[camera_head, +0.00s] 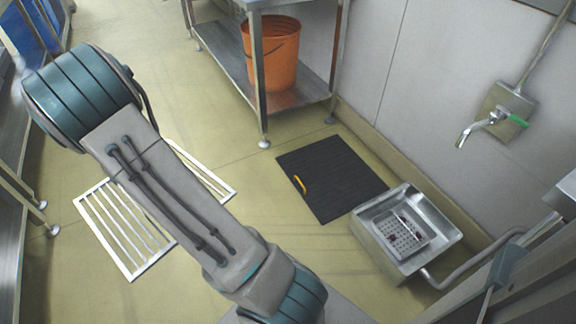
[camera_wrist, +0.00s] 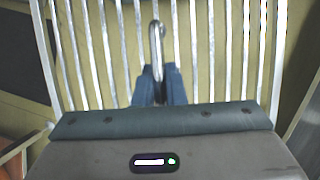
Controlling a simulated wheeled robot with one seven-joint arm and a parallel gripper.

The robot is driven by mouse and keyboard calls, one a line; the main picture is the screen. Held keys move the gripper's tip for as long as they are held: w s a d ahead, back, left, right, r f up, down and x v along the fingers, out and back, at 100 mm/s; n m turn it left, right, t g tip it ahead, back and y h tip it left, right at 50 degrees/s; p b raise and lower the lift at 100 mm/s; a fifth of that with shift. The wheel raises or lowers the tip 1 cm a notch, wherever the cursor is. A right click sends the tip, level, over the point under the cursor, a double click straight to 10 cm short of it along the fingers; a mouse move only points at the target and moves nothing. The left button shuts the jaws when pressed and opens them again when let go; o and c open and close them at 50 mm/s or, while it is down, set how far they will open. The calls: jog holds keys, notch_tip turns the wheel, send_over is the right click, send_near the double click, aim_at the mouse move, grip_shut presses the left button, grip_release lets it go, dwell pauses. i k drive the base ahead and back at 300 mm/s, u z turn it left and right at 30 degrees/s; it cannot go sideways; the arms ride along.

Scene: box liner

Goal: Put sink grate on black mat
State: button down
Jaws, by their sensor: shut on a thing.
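The sink grate (camera_head: 125,225) is a pale metal frame with parallel bars, at the left in the head view. My arm crosses in front of it and hides its middle. In the wrist view the grate (camera_wrist: 98,50) fills most of the picture, and my gripper (camera_wrist: 157,78) is shut on its upright looped handle. The head view does not show my gripper, and I cannot tell how high the grate is above the floor.
A metal basin (camera_head: 418,262) with a perforated tray (camera_head: 400,236) stands right of the mat by the wall, under a green-handled tap (camera_head: 490,124). A steel table (camera_head: 262,100) with an orange bucket (camera_head: 272,55) stands behind. Floor between grate and mat is clear.

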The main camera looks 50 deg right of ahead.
aim_at(335, 178)
jog(key=i, duration=1.65)
jog(key=z, duration=2.95)
jog(key=i, duration=1)
